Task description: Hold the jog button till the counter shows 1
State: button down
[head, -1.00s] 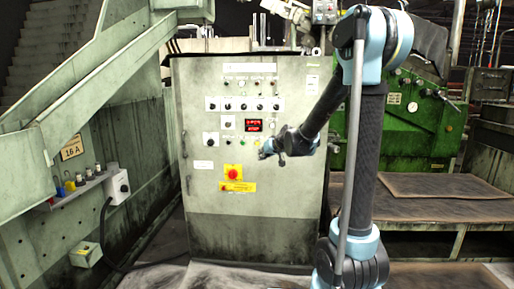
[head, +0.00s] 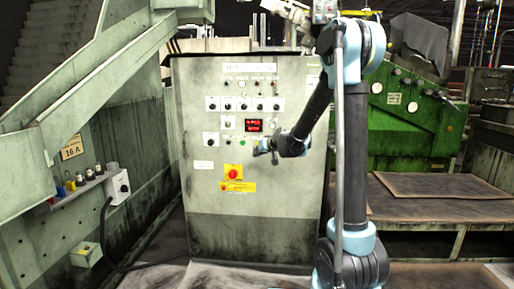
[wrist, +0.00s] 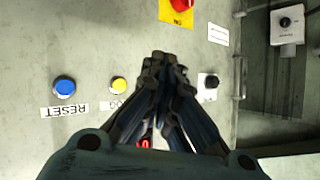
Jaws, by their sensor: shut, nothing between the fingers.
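My gripper (head: 257,148) is shut and empty in front of the grey control panel, below the red-lit counter (head: 254,125). Its digits are too small to read. In the wrist view, which shows the panel upside down, the yellow jog button (wrist: 119,85) sits beside a partly covered label ending in "OG". The shut fingertips (wrist: 165,58) are to the right of that button, apart from it in the picture. Whether they touch the panel I cannot tell. A sliver of red digits (wrist: 145,143) shows behind the fingers, mostly hidden.
A blue RESET button (wrist: 64,88) is left of the jog button in the wrist view. A black knob (wrist: 208,81) is to the right. A red emergency stop (head: 233,173) on a yellow plate sits below the counter. Green machinery (head: 412,115) stands at right.

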jog(key=w, duration=0.7)
